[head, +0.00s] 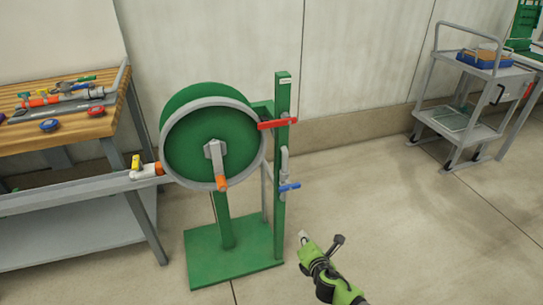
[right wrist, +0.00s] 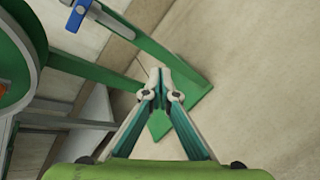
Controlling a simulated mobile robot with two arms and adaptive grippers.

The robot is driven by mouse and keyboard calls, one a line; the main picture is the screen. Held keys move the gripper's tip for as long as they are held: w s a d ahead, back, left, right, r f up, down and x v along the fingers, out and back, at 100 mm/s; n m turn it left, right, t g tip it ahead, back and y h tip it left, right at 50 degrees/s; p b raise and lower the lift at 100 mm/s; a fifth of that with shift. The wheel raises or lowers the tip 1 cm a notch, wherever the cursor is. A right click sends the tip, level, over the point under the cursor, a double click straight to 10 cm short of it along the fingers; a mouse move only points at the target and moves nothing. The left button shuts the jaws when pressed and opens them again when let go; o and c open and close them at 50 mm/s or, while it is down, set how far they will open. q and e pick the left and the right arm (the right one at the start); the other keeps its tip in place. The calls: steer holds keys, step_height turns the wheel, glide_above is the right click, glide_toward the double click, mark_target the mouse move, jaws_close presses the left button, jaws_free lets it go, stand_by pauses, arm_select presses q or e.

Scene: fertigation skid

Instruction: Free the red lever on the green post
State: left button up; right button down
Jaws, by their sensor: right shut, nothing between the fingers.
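The red lever (head: 279,123) lies roughly level across the upper part of the green post (head: 280,215) in the head view. Its left end is close to the rim of the big green wheel (head: 190,140). My right gripper (head: 303,238) is shut and empty, low and to the right of the post, well below the red lever. In the right wrist view its closed fingertips (right wrist: 160,73) show in front of the green base (right wrist: 192,103), and the red lever is not seen there. My left gripper is not in view.
A blue lever (head: 289,187) on a grey pipe is lower on the post; it also shows in the right wrist view (right wrist: 76,14). The wheel has an orange-handled crank (head: 221,183). A wooden bench (head: 80,127) with tools is left, a grey cart (head: 470,130) right. Open floor lies between.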

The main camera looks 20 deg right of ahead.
mark_target(275, 121)
arm_select(q)
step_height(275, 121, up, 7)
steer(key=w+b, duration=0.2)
steer(key=b, duration=0.4)
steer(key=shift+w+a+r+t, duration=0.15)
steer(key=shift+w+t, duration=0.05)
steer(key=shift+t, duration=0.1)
arm_select(e)
steer(key=w+a+r+n+t, duration=0.2)
steer(key=r+n, duration=0.2)
steer(key=r, duration=0.4)
steer(key=w+a+r+n+t+y, duration=0.1)
steer(key=a+r+n+t, duration=0.1)
steer(key=r, duration=0.6)
steer(key=w+a+r+n+t+y, duration=0.1)
steer(key=r+n+t, duration=0.3)
steer(key=r, duration=0.5)
steer(key=shift+w+a+n, duration=0.85)
steer(key=shift+a+n, duration=0.05)
steer(key=shift+n, duration=0.2)
arm_select(q)
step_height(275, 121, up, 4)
steer(key=b, duration=0.2)
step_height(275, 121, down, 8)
steer(key=p, duration=0.3)
arm_select(e)
steer(key=w+r, duration=0.6)
steer(key=w, duration=0.3)
steer(key=shift+w+r, duration=0.2)
steer(key=shift+w, duration=0.15)
